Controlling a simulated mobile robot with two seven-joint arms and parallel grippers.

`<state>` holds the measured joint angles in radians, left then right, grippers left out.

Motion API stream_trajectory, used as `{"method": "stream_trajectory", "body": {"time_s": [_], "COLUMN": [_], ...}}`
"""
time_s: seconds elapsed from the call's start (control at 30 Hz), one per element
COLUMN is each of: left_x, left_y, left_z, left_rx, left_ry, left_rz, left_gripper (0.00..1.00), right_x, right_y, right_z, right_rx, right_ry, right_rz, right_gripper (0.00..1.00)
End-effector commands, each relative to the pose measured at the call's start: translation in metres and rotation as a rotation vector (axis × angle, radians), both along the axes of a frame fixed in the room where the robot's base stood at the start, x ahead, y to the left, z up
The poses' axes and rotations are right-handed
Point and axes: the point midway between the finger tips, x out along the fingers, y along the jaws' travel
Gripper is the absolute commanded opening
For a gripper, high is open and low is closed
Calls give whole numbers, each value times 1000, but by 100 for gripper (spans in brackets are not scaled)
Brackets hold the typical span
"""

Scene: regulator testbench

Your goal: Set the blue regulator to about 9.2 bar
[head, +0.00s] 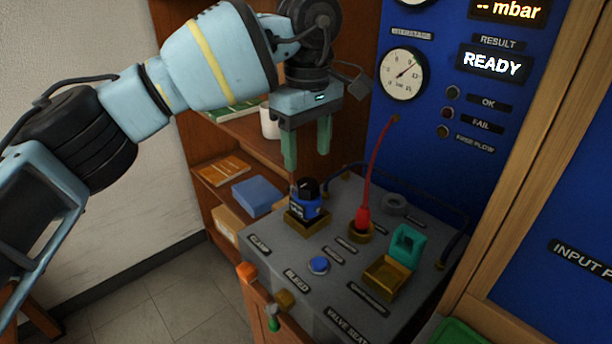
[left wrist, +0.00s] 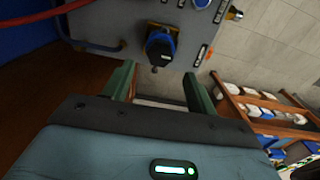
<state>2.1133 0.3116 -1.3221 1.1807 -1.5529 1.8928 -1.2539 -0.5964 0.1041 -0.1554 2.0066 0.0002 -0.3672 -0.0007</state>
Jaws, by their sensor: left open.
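The blue regulator (head: 305,203) with a black knob on top stands upright in a brass-coloured holder at the back left of the grey bench (head: 345,268). It also shows in the left wrist view (left wrist: 160,46), beyond the fingertips. My left gripper (head: 307,160) is open and empty, its green fingers pointing down above the regulator and apart from it. The fingers also show in the left wrist view (left wrist: 158,82). A round gauge (head: 403,73) is on the blue panel; its needle points to the upper right, and its numbers are too small to read. My right gripper is not in view.
A red probe with a red hose (head: 363,215) stands right of the regulator. A blue button (head: 319,265), a teal block (head: 406,243) and a brass tray (head: 386,277) are on the bench. A wooden shelf (head: 240,160) with books stands behind. The display (head: 492,64) reads READY.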

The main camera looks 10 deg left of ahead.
Motion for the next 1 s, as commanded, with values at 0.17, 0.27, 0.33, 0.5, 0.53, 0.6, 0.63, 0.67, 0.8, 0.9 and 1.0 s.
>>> {"method": "stream_trajectory", "body": {"time_s": [0.17, 0.27, 0.33, 0.5, 0.53, 0.6, 0.63, 0.67, 0.8, 0.9, 1.0], "left_x": [0, -1, 0, 0, 0, 0, 0, 0, 0, 0, 0], "left_y": [0, 0, 0, 0, 0, 0, 0, 0, 0, 0, 0], "left_z": [-28, -42, -49, -60, -61, -62, -62, -62, -62, -62, -62], "left_rx": [1, 1, 0, 0, 0, 0, 0, 0, 0, 0, 0], "left_ry": [0, 1, 0, -1, -1, -2, -2, -2, -2, -2, -2], "left_rz": [-1, -2, -2, -1, -1, -1, -1, -1, -1, -1, -1], "left_gripper": [57, 57, 57, 57, 57, 57, 57, 57, 56, 43, 30], "right_x": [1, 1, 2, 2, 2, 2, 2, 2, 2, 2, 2], "right_y": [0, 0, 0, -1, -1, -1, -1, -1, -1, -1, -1], "right_z": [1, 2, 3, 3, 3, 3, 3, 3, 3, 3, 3], "right_rx": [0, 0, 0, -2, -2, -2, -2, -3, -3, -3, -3], "right_ry": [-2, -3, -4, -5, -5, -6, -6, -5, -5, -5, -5], "right_rz": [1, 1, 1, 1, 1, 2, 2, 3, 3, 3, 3], "right_gripper": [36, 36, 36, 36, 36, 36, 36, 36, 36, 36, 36]}}
